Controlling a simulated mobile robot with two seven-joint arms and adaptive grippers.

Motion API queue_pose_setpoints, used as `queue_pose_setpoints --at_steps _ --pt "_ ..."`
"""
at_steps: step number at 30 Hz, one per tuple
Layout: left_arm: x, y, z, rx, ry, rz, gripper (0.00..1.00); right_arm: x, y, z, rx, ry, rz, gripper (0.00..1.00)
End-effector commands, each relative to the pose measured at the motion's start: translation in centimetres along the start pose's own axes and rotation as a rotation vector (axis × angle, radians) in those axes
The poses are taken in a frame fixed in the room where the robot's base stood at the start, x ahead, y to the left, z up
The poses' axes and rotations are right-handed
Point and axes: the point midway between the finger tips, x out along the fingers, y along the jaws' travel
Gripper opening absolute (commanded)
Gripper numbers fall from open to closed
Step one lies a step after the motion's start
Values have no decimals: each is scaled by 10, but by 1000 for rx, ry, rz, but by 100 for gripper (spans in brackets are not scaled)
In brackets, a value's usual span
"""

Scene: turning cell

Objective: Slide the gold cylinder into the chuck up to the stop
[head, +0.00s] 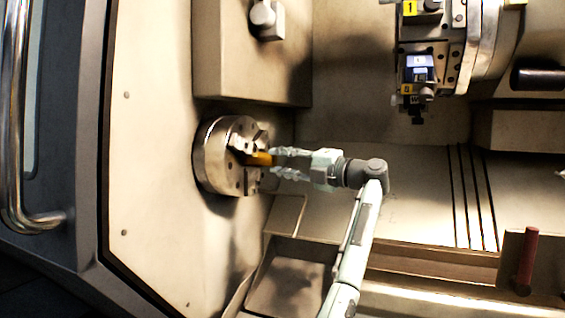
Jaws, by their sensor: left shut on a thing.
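The gold cylinder (261,158) lies roughly level at the face of the round grey chuck (212,160), between the chuck's jaws. Its left end is at or inside the jaws' opening; how deep it sits cannot be seen. My left gripper (274,162) comes at the chuck from the right and is shut on the cylinder's right end, with its fingers close to the jaws. The stop inside the chuck is hidden. My right gripper is not in view.
A tool turret (483,45) with tool holders is at the upper right. A boxy housing (235,60) stands above the chuck. A tray (290,285) lies below, and a dark red cylinder (527,262) stands at the lower right.

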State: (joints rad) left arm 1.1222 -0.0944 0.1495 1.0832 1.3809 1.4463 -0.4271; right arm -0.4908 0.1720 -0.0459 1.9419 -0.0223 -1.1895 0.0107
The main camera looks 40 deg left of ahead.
Motion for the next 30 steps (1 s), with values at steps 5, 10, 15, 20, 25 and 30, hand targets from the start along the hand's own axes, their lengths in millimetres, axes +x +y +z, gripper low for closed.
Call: queue_pose_setpoints --at_steps 5,10,15,20,25,30 --pt "2 1 -1 -2 2 2 0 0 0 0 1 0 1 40" --pt "2 -1 -1 -1 3 1 0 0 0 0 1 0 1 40" --pt "2 -3 -2 -1 4 0 0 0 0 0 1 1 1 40" --pt "2 -4 -2 -1 5 1 36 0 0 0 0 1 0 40" --pt "2 -4 -2 -1 4 1 54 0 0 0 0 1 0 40" --pt "1 -4 -2 0 3 0 54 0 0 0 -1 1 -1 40"
